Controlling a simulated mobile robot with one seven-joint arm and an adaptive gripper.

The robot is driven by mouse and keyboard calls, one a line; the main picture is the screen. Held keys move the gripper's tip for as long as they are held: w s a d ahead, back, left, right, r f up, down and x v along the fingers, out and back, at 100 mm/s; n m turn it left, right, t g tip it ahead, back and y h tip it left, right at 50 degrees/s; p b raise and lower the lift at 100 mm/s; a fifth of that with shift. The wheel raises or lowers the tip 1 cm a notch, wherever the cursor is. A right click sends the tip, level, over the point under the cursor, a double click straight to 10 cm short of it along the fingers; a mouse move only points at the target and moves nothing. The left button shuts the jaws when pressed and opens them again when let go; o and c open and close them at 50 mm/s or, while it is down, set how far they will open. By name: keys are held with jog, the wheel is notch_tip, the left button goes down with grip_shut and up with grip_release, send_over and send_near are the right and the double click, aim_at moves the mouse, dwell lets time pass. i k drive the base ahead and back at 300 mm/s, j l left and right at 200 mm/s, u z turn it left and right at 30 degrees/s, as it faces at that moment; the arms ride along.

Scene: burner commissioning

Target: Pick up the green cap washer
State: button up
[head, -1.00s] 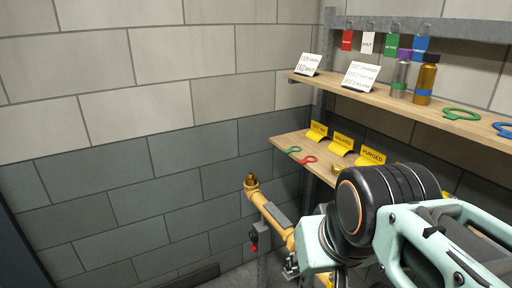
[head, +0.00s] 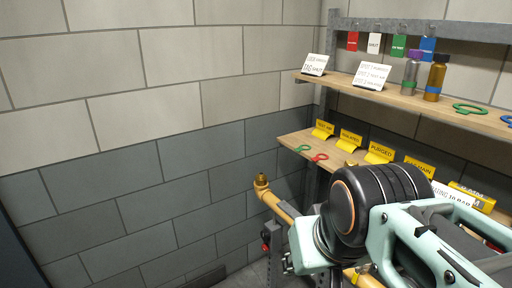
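A small green ring with a tab (head: 302,149) lies flat at the left end of the lower wooden shelf, beside a similar red one (head: 319,157). A larger green ring with a tab (head: 470,109) lies on the upper shelf, to the right of two bottles. I cannot tell from the picture which green ring is the cap washer. My arm fills the lower right, with a black joint and pale green links. My gripper's fingers cannot be made out, and no ring is seen touching the arm.
A brass pipe (head: 279,206) with an upturned end stands below the lower shelf (head: 295,138), close to my arm. Yellow labels (head: 350,139) line that shelf. The upper shelf (head: 400,98) holds cards, bottles and a partly seen blue ring (head: 507,120). The wall side at left is clear.

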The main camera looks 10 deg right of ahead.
aim_at(300, 149)
jog(key=i+j+z, duration=0.1)
jog(key=j, duration=0.25)
jog(key=i+j+z, duration=0.15)
jog(key=j, duration=0.25)
jog(key=i+j+z, duration=0.25)
jog(key=i+j, duration=0.25)
jog(key=j, duration=0.2)
